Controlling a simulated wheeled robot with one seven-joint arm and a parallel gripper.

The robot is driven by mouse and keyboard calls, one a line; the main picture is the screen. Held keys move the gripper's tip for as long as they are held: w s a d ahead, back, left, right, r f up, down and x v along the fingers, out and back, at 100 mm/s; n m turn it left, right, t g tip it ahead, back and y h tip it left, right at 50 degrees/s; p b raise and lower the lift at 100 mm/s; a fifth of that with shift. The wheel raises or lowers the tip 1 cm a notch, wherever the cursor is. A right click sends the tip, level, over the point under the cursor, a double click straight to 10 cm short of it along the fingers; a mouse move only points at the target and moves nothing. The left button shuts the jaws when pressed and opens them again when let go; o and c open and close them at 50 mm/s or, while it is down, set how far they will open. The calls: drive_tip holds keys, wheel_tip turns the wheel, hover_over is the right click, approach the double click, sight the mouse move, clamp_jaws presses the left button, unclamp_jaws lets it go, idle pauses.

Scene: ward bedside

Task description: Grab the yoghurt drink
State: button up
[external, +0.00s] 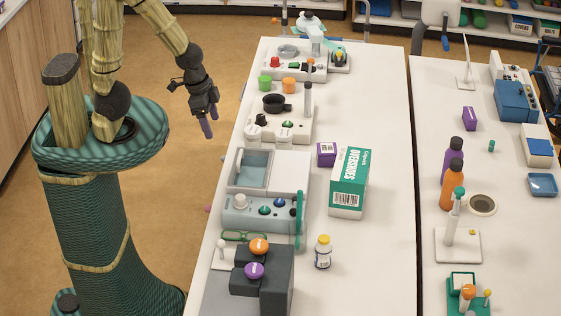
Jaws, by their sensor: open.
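A small white bottle with a yellow cap and a dark label (323,254) stands upright near the front of the long white table. It may be the yoghurt drink, but its label is too small to read. My gripper (208,128) hangs in the air left of the table, fingers pointing down. It is open and empty, well apart from the bottle, farther back and to the left.
A green and white overshoes box (349,183) and a purple box (326,154) stand behind the bottle. A dark grey stepped block (277,275) is to its left. The white table (371,110) is clear along its right side. An orange bottle (453,187) stands on the second table.

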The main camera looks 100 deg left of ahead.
drive_tip(key=shift+c, duration=1.4)
drive_tip(key=w+d+f+m+t+h+b, duration=0.1)
drive_tip(key=w+d+f+t+b, duration=0.9)
drive_tip(key=w+d+f, duration=0.5)
drive_tip(key=w+d+t, duration=0.1)
drive_tip(key=w+d, duration=0.1)
drive_tip(key=d, duration=0.1)
drive_tip(key=shift+w+d+f, duration=0.2)
drive_tip(key=shift+w+d, duration=0.05)
